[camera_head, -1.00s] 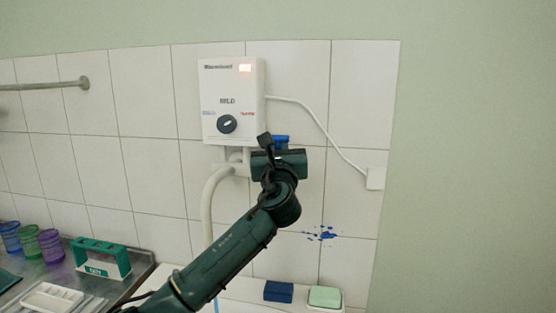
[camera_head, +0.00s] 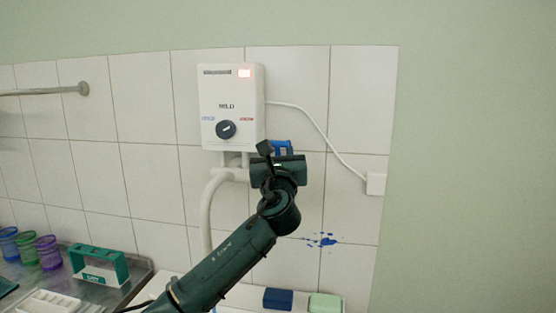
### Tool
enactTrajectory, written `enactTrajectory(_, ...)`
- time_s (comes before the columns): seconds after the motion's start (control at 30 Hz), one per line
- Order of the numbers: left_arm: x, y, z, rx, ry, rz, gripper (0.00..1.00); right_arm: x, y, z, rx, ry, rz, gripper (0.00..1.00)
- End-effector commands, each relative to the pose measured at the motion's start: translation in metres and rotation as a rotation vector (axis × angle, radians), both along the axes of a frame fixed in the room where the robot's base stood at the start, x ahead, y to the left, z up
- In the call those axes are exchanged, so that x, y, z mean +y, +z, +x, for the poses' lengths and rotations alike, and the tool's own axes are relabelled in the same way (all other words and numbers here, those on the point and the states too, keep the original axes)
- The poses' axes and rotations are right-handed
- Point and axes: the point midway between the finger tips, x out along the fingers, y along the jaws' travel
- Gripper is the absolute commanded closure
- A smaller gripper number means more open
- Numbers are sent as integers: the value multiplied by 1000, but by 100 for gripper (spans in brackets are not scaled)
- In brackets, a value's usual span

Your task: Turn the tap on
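A white water heater box (camera_head: 231,105) with a dark round knob (camera_head: 226,130) hangs on the tiled wall. Its small display is lit. Below it is white pipework (camera_head: 212,192) that runs down behind my arm. A blue part (camera_head: 284,147), perhaps the tap's handle, shows just above and behind my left gripper (camera_head: 277,172). The rest of the tap is hidden by the gripper. The gripper's fingers point away from the camera and are hidden, so I cannot tell whether they touch the blue part. My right gripper is out of view.
Below, a white ledge (camera_head: 250,295) holds a dark blue block (camera_head: 278,299) and a pale green block (camera_head: 325,302). At left, a metal counter (camera_head: 125,283) carries coloured cups (camera_head: 48,252) and a green holder (camera_head: 98,264). A white cable runs to a wall socket (camera_head: 376,184).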

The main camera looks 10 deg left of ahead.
Motion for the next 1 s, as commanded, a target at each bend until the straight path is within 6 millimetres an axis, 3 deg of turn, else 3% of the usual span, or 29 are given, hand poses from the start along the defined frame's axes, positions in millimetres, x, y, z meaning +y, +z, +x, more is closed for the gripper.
enactTrajectory(0.17,-4,-9,-19,1,-3,1,67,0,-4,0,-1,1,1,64)
enactTrajectory(0.6,-22,-37,-102,0,-2,1,67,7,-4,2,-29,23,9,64)
enactTrajectory(0.8,-25,-41,-118,-1,-1,1,67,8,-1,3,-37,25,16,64)
enactTrajectory(1.0,-25,-42,-120,-1,0,1,67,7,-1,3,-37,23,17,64)
